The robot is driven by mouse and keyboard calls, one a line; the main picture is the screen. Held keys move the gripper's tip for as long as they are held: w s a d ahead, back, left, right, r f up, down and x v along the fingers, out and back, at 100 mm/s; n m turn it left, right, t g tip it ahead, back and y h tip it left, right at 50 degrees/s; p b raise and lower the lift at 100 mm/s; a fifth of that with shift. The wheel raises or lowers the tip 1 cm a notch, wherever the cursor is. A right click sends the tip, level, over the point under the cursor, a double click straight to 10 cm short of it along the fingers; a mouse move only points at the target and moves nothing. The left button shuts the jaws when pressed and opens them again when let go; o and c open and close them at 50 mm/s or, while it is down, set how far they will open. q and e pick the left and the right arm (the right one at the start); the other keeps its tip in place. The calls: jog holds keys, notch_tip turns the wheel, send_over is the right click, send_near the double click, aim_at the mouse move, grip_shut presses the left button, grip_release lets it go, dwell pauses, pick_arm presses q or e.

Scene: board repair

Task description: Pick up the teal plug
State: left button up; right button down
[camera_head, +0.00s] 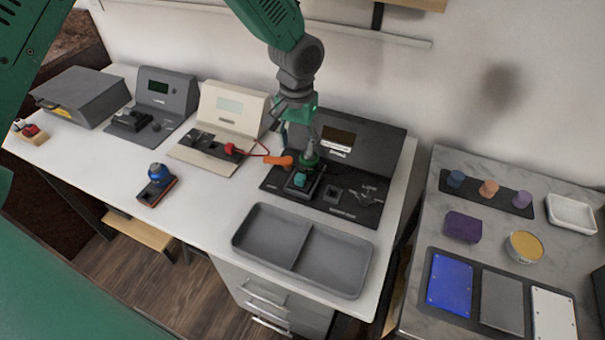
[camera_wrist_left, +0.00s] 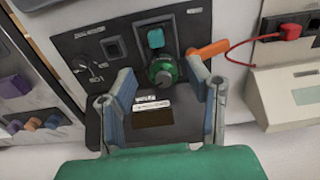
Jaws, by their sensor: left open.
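The teal plug (camera_head: 299,180) is a small block sitting upright in the front part of a black test station (camera_head: 345,205). In the left wrist view, the teal plug (camera_wrist_left: 155,38) shows beyond a green knob (camera_wrist_left: 162,70). My left gripper (camera_head: 298,143) hangs above the back of the station, behind the plug, near the green knob. In the left wrist view my left gripper (camera_wrist_left: 164,78) has its fingers apart with nothing held. The plug lies beyond the fingertips and looks untouched. My right gripper is out of view.
An orange lever (camera_head: 277,161) stands left of the knob. A red plug (camera_head: 231,149) with a red cable is on the cream station (camera_head: 233,105). A grey two-part tray (camera_head: 242,236) lies in front. A blue-knobbed item (camera_head: 157,173) stands left on the white table.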

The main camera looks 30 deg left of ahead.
pick_arm(q)
send_over(298, 177)
jog(key=d, duration=0.1)
notch_tip(298, 177, down, 5)
jog(key=shift+d+r, duration=0.1)
jog(key=f, duration=0.3)
jog(key=a+f, duration=0.1)
jog(key=f, duration=0.2)
jog(key=shift+s+a, duration=0.15)
jog(key=shift+a, duration=0.05)
jog(key=shift+d+f, duration=0.45)
jog(key=shift+d+r, duration=0.1)
jog(key=shift+d, duration=0.15)
jog(key=shift+a, duration=0.2)
grip_shut()
jog(key=shift+a, duration=0.4)
